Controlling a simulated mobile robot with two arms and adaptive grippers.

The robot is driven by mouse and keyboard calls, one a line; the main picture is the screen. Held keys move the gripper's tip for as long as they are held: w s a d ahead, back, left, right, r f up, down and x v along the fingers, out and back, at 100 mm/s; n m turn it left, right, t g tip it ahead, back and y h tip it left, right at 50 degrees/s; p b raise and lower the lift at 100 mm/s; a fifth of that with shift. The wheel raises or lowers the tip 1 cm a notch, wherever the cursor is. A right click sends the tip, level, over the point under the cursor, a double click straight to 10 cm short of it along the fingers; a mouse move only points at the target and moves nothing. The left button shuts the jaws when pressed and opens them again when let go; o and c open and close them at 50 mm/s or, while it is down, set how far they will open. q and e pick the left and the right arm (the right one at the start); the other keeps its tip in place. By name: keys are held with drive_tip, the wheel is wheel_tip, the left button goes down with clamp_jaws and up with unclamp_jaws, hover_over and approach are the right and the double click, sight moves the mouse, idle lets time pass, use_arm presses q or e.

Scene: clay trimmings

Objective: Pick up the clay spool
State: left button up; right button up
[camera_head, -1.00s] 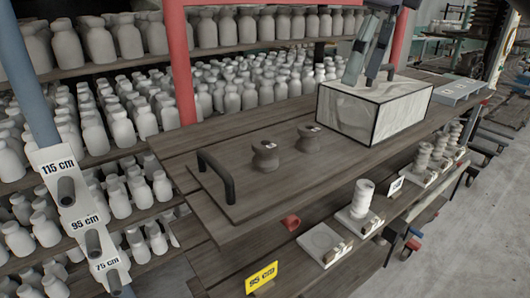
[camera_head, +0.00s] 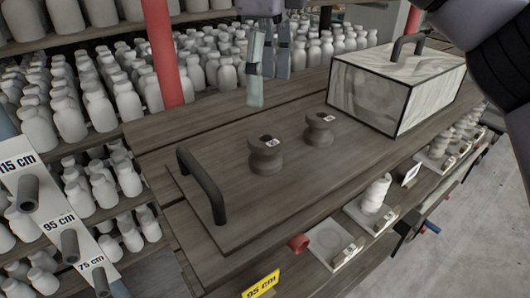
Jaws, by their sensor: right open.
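Two brown-grey clay spools stand upright on the dark wooden board. The nearer spool (camera_head: 265,158) is left of centre, and the other spool (camera_head: 318,131) is a little farther back and to the right. Each has a small white label on top. My right gripper (camera_head: 268,88) points down, open and empty, above the wooden table behind the spools. Its fingers are apart from both spools. My left gripper is out of view.
The board (camera_head: 225,160) has a black handle (camera_head: 203,186) at its left end. A marbled box (camera_head: 372,93) with dark edges stands right of the spools. Shelves of pale bottles lie behind and left. A red post (camera_head: 163,50) rises behind the table.

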sight(265, 137)
wheel_tip(265, 137, down, 3)
drive_tip(key=shift+s+r, duration=0.1)
drive_tip(key=shift+r, duration=0.1)
drive_tip(key=f, duration=0.1)
drive_tip(key=w+f, duration=0.1)
drive_tip(key=f, duration=0.1)
drive_tip(key=shift+d+f+p, duration=0.1)
drive_tip(key=shift+f+p, duration=0.2)
drive_tip(key=shift+f, duration=0.65)
drive_tip(key=shift+s+f, duration=0.2)
drive_tip(key=shift+f, duration=0.15)
wheel_tip(265, 137, down, 4)
drive_tip(key=shift+r+p, duration=0.2)
drive_tip(key=shift+p, duration=0.8)
drive_tip(key=shift+f, duration=0.35)
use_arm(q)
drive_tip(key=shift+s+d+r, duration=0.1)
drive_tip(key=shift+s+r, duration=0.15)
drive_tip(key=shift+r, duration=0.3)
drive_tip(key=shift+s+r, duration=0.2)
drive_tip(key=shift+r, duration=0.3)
use_arm(e)
drive_tip(key=shift+s, duration=0.1)
drive_tip(key=shift+a, duration=0.2)
drive_tip(key=shift+c, duration=0.3)
